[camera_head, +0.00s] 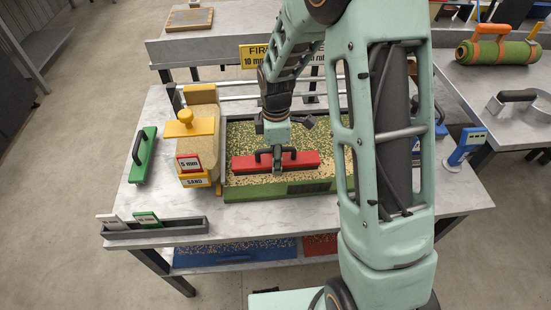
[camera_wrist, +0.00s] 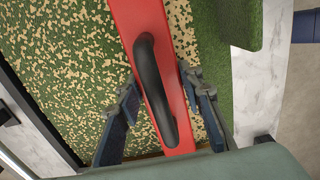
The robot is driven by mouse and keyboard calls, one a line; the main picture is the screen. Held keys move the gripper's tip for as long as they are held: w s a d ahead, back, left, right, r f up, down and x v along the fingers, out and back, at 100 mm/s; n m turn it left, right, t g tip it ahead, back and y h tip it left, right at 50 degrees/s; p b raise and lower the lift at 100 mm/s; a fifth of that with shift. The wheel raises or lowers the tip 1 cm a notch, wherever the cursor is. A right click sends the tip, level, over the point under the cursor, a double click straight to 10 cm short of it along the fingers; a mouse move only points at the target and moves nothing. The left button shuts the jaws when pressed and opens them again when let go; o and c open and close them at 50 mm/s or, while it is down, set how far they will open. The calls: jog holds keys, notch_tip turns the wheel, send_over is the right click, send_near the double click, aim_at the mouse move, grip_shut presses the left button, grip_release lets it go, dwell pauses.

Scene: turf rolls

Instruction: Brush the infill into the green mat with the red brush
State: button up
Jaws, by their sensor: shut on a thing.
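The green mat (camera_head: 246,137) lies on the grey table, and pale infill grains are scattered in patches over it. It also shows in the wrist view (camera_wrist: 75,60), where its right side is plainer green. The red brush (camera_head: 305,160) lies crosswise over the mat's near part in the head view. Its red back and black handle also show in the wrist view (camera_wrist: 155,85). My gripper (camera_head: 277,152) is shut on the brush at its handle, with a finger on either side in the wrist view (camera_wrist: 158,82). The bristles are hidden.
A yellow sand hopper (camera_head: 200,150) labelled 5 mm stands left of the mat. A green tool with a black handle (camera_head: 143,155) lies further left. A grey card tray (camera_head: 155,231) is at the table's front-left edge. A blue stand (camera_head: 465,147) is at right.

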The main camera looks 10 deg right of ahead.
aim_at(287, 158)
jog(key=shift+d, duration=1.5)
jog(key=shift+a, duration=0.1)
jog(key=shift+a, duration=1.45)
jog(key=shift+d+p, duration=1.15)
jog(key=shift+d, duration=6.8)
